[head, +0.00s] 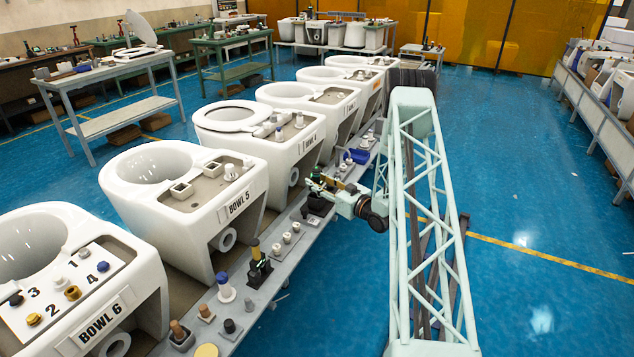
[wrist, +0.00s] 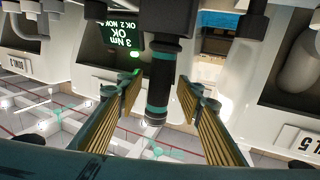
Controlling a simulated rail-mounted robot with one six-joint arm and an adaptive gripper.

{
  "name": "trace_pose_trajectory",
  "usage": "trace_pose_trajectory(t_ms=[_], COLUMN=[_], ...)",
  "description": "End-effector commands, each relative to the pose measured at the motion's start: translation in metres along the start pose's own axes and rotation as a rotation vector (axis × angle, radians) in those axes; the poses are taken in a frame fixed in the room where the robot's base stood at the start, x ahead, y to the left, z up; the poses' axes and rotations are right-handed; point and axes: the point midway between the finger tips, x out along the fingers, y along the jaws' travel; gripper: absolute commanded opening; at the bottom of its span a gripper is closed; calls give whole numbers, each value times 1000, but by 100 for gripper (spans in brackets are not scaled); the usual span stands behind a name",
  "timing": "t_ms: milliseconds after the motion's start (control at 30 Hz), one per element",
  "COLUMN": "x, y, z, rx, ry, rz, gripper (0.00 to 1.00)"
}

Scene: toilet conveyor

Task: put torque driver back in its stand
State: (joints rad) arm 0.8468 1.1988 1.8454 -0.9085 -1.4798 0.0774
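The torque driver (wrist: 158,85) is a black cylinder with teal bands, seen in the middle of the wrist view, which is upside down. Its far end meets a black block (wrist: 158,22), apparently its stand; I cannot tell how deep it sits. A green-lit display (wrist: 121,38) beside it reads "3 Nm OK". My gripper (wrist: 160,88) has its two ribbed fingers on either side of the driver, with a narrow gap visible on both sides. In the head view my gripper (head: 322,188) is over the conveyor's edge, above a dark base (head: 318,206); the driver is hard to make out there.
A row of white toilet bowls (head: 150,165) stands left of my gripper, Bowl 5 close by. Along the conveyor edge are a yellow-topped tool in a black stand (head: 258,262), a blue-topped white part (head: 224,288) and several small fittings.

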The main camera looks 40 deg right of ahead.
Motion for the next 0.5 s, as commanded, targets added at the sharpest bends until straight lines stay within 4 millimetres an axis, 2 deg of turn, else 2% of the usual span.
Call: trace_pose_trajectory(t_ms=[267, 500], x=[-14, -43], y=[1, 1], z=[0, 0], rx=[0, 1], ry=[0, 0], rz=[2, 2], gripper=[34, 34])
